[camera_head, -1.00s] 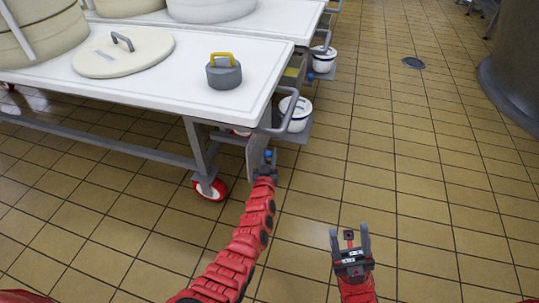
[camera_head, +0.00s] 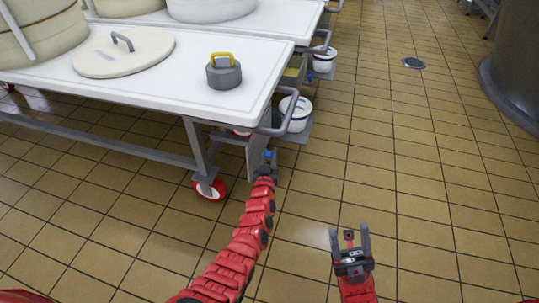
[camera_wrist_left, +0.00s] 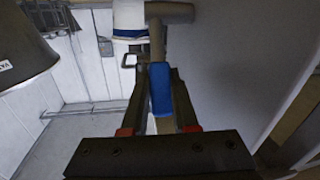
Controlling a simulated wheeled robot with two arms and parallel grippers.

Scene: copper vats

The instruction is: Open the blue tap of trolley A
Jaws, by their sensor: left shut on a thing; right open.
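The blue tap handle (camera_head: 268,155) is at the near right corner of the near white-topped trolley (camera_head: 160,100), below the tabletop. In the left wrist view the blue handle (camera_wrist_left: 160,90) stands between the two dark fingers, below a grey-brown tap stem (camera_wrist_left: 157,40). My left gripper (camera_head: 266,168) is shut on this handle; its fingers also show in the left wrist view (camera_wrist_left: 160,78). My right gripper (camera_head: 349,241) is open and empty over the floor, to the right of the trolley.
A grey weight with a yellow handle (camera_head: 223,71) and a cream lid (camera_head: 123,52) lie on the trolley top. A white bucket (camera_head: 297,114) sits on a side shelf behind the grey push handle (camera_head: 282,124).

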